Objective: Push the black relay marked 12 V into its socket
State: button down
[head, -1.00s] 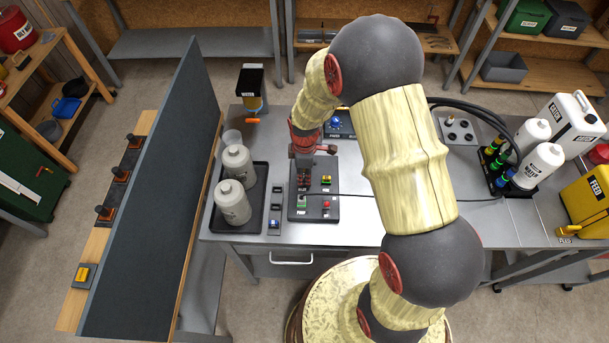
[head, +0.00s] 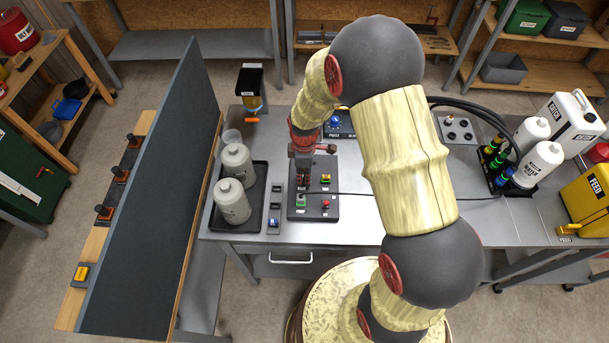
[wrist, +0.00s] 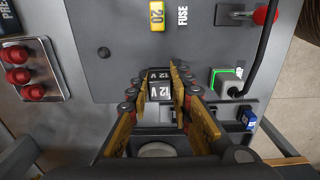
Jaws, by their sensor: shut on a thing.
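The black relay (wrist: 159,92) with a white 12 V label is between the fingers of my gripper (wrist: 158,85) in the wrist view. A second 12 V marking (wrist: 158,75) shows just beyond it on the dark board (wrist: 115,75). The socket is hidden behind the relay and fingers, so I cannot tell how deep the relay sits. In the head view my gripper (head: 303,172) points down over the left part of the same board (head: 318,213); the relay cannot be made out there.
The board also carries a yellow 20 fuse (wrist: 157,16), a red knob (wrist: 264,16) and a green-lit plug (wrist: 228,80) with a cable. A narrow strip with a blue piece (head: 274,222) lies left of it. A tray (head: 215,225) with two bottles stands farther left.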

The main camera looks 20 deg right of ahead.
jog(key=shift+s+f+b, duration=0.2)
jog(key=shift+s+f, duration=0.25)
jog(key=shift+f, duration=0.2)
jog(key=shift+s+f+b, duration=0.2)
jog(key=shift+s+f, duration=0.2)
jog(key=shift+f, duration=0.25)
jog(key=shift+w+f, duration=0.2)
jog(key=shift+w, duration=0.25)
jog(key=c, duration=1.4)
grip_release()
jog(key=shift+w, duration=0.2)
jog(key=o, duration=0.4)
jog(key=shift+r, duration=0.25)
jog(key=shift+o, duration=1)
jog(key=shift+w+r, duration=0.1)
jog(key=shift+w, duration=0.05)
jog(key=shift+r, duration=0.15)
